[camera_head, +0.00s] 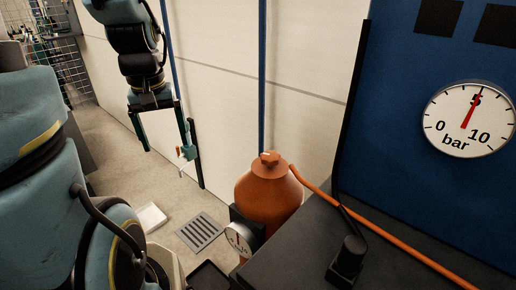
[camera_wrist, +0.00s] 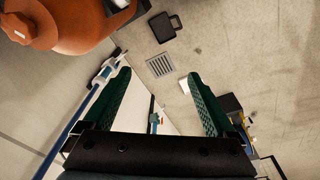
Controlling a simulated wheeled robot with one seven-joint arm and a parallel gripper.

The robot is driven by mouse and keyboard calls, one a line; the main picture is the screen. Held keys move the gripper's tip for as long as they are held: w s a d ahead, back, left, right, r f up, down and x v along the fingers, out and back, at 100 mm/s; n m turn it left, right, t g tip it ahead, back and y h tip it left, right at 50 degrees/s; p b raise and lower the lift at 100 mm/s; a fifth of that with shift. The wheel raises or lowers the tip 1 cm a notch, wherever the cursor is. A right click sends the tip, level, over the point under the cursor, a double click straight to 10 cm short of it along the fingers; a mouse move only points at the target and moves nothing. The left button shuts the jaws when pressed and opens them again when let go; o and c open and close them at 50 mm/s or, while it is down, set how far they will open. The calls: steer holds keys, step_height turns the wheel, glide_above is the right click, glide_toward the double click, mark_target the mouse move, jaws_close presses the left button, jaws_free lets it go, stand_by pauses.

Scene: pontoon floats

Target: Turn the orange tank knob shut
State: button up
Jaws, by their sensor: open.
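The orange tank (camera_head: 268,195) stands beside the dark bench, with its orange knob (camera_head: 269,158) on top. In the wrist view the tank (camera_wrist: 85,25) fills the upper left, and its knob (camera_wrist: 17,30) is near the left edge. My gripper (camera_head: 168,150) is open and empty, in the air to the left of the tank and apart from the knob. How far the knob is turned cannot be told.
An orange hose (camera_head: 390,235) runs from the tank across the dark bench (camera_head: 300,250). A small gauge (camera_head: 239,240) sits at the tank's side. A large bar gauge (camera_head: 469,119) on the blue panel has its needle near 5. A floor grate (camera_head: 199,232) lies left of the tank.

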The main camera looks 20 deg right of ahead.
steer(key=w+d+f+b, duration=0.15)
steer(key=d+b, duration=0.35)
steer(key=d, duration=0.5)
steer(key=n+g+b, duration=0.1)
steer(key=n+b, duration=0.1)
steer(key=b, duration=0.6)
glide_toward(270, 155)
step_height(270, 155, down, 9)
steer(key=shift+w+d+r+p, duration=0.1)
steer(key=shift+d+p, duration=0.05)
steer(key=shift+p, duration=0.25)
steer(key=c, duration=1.4)
